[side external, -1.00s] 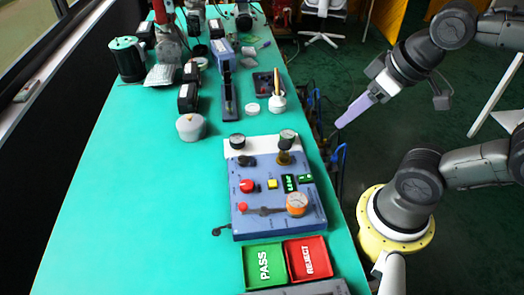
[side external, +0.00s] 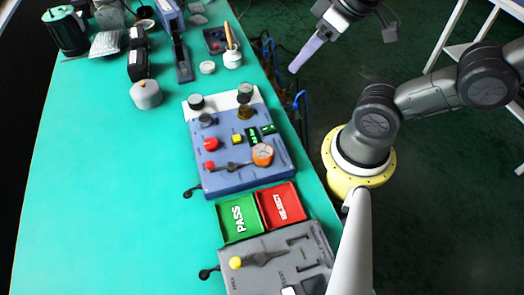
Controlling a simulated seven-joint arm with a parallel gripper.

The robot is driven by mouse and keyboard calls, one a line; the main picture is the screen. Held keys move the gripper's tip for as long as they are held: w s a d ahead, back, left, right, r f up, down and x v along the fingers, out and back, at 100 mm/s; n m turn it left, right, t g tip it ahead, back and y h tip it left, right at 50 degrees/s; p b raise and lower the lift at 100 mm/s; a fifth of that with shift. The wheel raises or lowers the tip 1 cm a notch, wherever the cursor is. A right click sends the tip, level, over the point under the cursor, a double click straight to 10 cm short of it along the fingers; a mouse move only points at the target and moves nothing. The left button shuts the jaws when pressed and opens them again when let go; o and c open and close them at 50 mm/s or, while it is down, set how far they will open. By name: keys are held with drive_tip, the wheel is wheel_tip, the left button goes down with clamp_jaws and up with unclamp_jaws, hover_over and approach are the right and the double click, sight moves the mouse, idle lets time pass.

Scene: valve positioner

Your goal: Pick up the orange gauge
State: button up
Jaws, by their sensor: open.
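The orange gauge (side external: 262,154) is a round dial with a pale face and an orange rim. It sits at the lower right of the blue-grey valve panel (side external: 222,178) on the green bench. My gripper (side external: 300,64) is at the top of the side view, beyond the bench's right edge and over the dark floor. Its lilac fingers point down and to the left, apart from the gauge and empty. The two fingers overlap in this view, so the gap between them is hidden.
Green PASS (side external: 239,216) and red REJECT (side external: 280,204) trays lie in front of the panel. A grey panel (side external: 290,243) with a yellow knob is nearer. Dark gauges (side external: 245,93) stand at the panel's back. A white pot with a brush (side external: 232,58) stands behind. The bench's left side is clear.

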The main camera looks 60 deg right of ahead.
idle(0.4)
drive_tip(key=o, duration=0.6)
drive_tip(key=n+g, duration=0.6)
drive_tip(key=n, duration=1.4)
approach(263, 150)
drive_tip(key=f, duration=0.4)
drive_tip(key=shift+s+f, duration=0.3)
drive_tip(key=shift+f, duration=0.1)
drive_tip(key=shift+w+f, duration=0.15)
drive_tip(key=shift+f, duration=2.8)
